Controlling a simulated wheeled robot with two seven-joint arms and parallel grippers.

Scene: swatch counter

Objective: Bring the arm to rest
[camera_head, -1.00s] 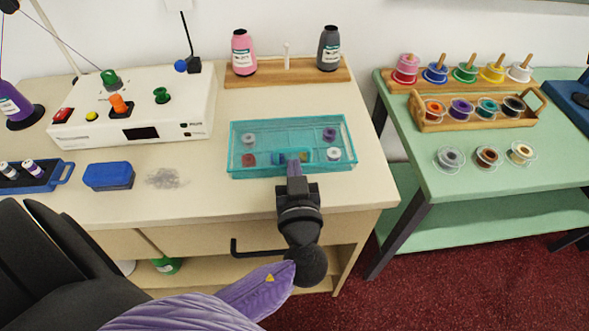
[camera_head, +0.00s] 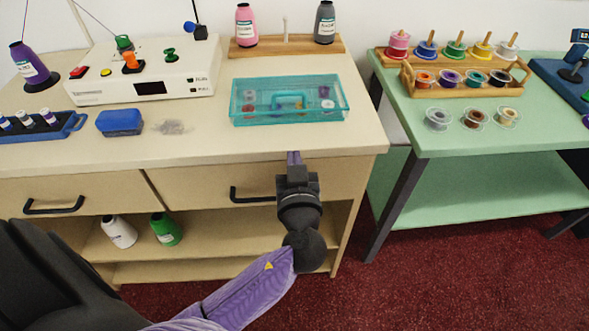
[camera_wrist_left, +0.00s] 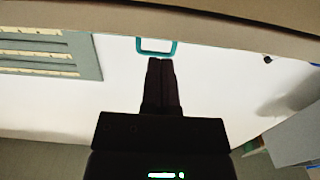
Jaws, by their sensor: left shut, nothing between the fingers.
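My left gripper (camera_head: 293,157) shows in the head view in front of the counter's near edge, its fingertips overlapping the edge in the picture. It is shut with nothing between its fingers; the closed fingers also show in the left wrist view (camera_wrist_left: 160,80). The purple-sleeved arm (camera_head: 250,290) behind it is mine and comes up from the bottom. My right gripper is not in view.
A teal tray (camera_head: 245,118) with small spools stands on the beige counter (camera_head: 240,147), beyond my gripper. A drawer handle (camera_head: 250,195) is beside the gripper. A green table (camera_head: 400,125) with spools stands to the right. Red floor (camera_head: 420,290) is free between.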

